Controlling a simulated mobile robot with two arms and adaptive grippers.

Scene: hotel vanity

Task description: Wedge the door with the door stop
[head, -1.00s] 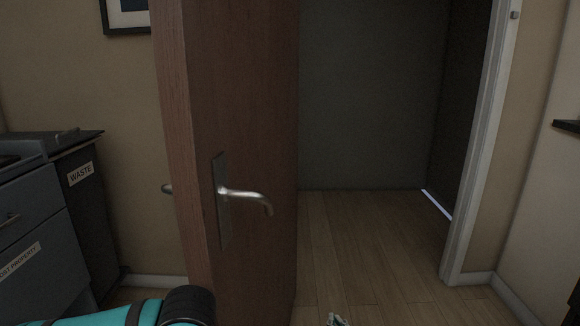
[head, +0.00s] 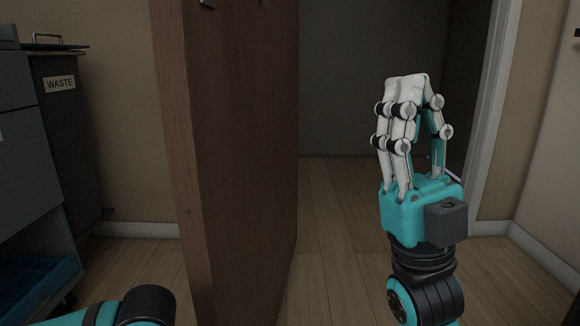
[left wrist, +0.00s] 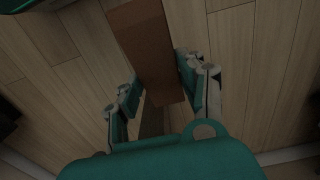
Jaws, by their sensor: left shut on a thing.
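The brown door (head: 240,170) stands open, its edge facing me in the head view. My left gripper (left wrist: 163,100) shows in the left wrist view, low over the floor, with fingers on both sides of a dark brown piece (left wrist: 152,122), which seems to be the door stop. A longer brown shape (left wrist: 143,45), probably the door's lower part, runs down between the fingers. Whether the stop touches the door is too dark to tell. My right gripper (head: 410,85) is raised right of the door, empty, fingertips drawn together.
A grey cart with a WASTE label (head: 60,84) stands left of the door. A blue tray (head: 40,278) sits low in it. The white door frame (head: 482,130) is behind my right gripper. Wood floor (head: 335,220) is clear through the doorway.

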